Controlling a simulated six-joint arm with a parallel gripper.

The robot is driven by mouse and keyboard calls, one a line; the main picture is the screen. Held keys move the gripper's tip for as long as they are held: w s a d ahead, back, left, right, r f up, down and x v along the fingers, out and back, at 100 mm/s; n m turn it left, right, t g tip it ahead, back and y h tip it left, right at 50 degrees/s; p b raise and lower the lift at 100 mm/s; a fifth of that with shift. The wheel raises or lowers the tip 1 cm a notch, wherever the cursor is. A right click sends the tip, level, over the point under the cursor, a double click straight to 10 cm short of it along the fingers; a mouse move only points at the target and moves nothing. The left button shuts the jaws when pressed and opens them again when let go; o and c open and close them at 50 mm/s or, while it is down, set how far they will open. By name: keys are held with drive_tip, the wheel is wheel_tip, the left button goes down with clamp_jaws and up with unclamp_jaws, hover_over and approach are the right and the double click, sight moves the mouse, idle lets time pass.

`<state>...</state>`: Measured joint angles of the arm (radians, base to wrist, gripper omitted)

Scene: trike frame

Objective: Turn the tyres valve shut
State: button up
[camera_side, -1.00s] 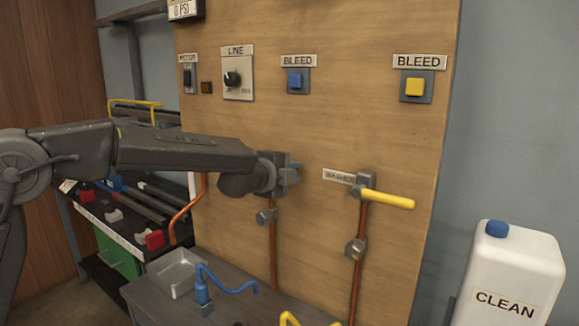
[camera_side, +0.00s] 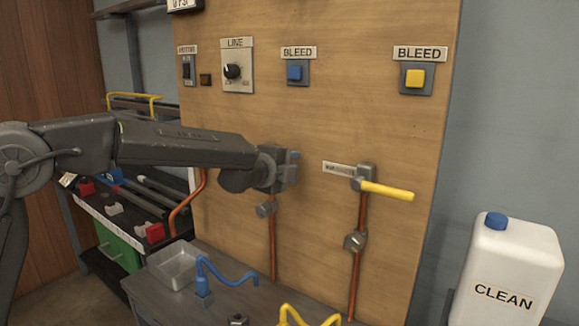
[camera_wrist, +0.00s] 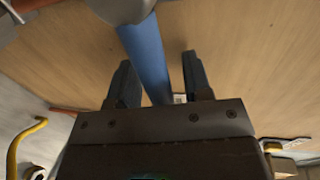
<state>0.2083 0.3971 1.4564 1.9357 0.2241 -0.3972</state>
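A blue valve handle (camera_wrist: 148,60) runs between the two fingers of my gripper (camera_wrist: 160,82) in the wrist view. The fingers are apart; the left one is close to the handle, and a gap shows on the right. In the side view my gripper (camera_side: 289,172) is at the board over the left copper pipe and hides most of this valve. Only a bit of blue shows there, and no name label for it can be read. A second valve with a yellow handle (camera_side: 386,190) sits to the right, its handle pointing right; its label (camera_side: 340,171) is too blurred to read.
Above are a LINE knob (camera_side: 233,72), a blue BLEED button (camera_side: 296,73) and a yellow BLEED button (camera_side: 415,78). Below, a bench holds a metal tray (camera_side: 172,267) and a blue hooked part (camera_side: 225,277). A white CLEAN jug (camera_side: 508,262) stands at right.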

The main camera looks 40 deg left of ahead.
drive_tip(key=shift+s, duration=0.1)
drive_tip(key=s+r, duration=0.2)
drive_tip(key=s, duration=1.1)
drive_tip(key=shift+s+r, duration=0.2)
drive_tip(key=shift+r, duration=0.15)
drive_tip(key=s+a+f+n+g+y, duration=0.2)
drive_tip(key=s+a+n+y, duration=0.15)
drive_tip(key=s+n, duration=0.2)
drive_tip(key=s+a+f+n+g+y, duration=0.1)
drive_tip(key=s+a+n+g+y, duration=0.1)
drive_tip(key=s+a+n, duration=0.4)
drive_tip(key=s+d+f+n+g+h, duration=0.2)
drive_tip(key=s+d+f+n+g, duration=0.1)
drive_tip(key=s, duration=0.5)
drive_tip(key=s+d+f+n+g+h, duration=0.3)
drive_tip(key=s+f, duration=0.1)
drive_tip(key=s, duration=0.4)
drive_tip(key=shift+d+n, duration=0.35)
drive_tip(key=shift+d, duration=0.05)
